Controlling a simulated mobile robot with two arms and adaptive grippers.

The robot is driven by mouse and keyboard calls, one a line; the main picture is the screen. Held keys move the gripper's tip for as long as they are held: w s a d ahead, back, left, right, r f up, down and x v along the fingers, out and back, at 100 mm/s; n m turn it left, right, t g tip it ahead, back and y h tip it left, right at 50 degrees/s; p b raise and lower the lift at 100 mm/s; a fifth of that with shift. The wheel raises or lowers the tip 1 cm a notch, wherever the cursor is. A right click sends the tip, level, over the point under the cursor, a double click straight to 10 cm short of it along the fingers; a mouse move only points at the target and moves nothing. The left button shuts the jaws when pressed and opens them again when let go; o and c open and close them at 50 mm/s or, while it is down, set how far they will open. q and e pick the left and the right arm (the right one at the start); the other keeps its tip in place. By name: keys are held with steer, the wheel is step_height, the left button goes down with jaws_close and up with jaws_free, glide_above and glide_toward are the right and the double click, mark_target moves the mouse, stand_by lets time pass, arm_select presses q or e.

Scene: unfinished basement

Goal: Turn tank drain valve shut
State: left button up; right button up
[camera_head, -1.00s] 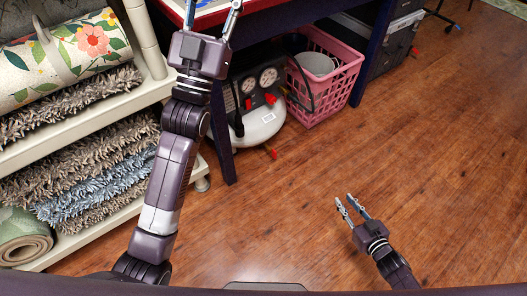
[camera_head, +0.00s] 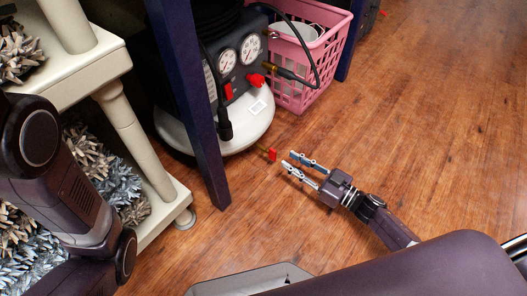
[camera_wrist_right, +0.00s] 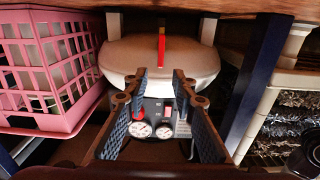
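The tank drain valve (camera_head: 272,155) is a small red handle low at the front of the white compressor tank (camera_head: 256,124). In the right wrist view the red valve handle (camera_wrist_right: 162,47) stands out against the tank (camera_wrist_right: 158,57), seen beyond the gap between my fingers. My right gripper (camera_head: 289,161) is open and empty, its fingertips just right of the handle in the head view. The right wrist view also shows the two fingers (camera_wrist_right: 159,76) apart, with no contact visible. My left arm shows at the left edge, but its gripper is out of view.
A dark blue table leg (camera_head: 190,100) stands just left of the tank. A pink basket (camera_head: 310,60) sits behind, to the right. A cream shelf (camera_head: 85,65) with shaggy rugs (camera_head: 90,170) is on the left. The wooden floor (camera_head: 430,130) at right is clear.

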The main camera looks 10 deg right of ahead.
mark_target(273, 150)
steer(key=shift+w+a+f, duration=0.1)
steer(key=shift+w+a, duration=0.15)
steer(key=b+x, duration=0.4)
steer(key=x, duration=0.2)
steer(key=shift+w+a, duration=0.35)
steer(key=shift+w, duration=0.2)
steer(key=shift+c, duration=0.5)
jaws_close()
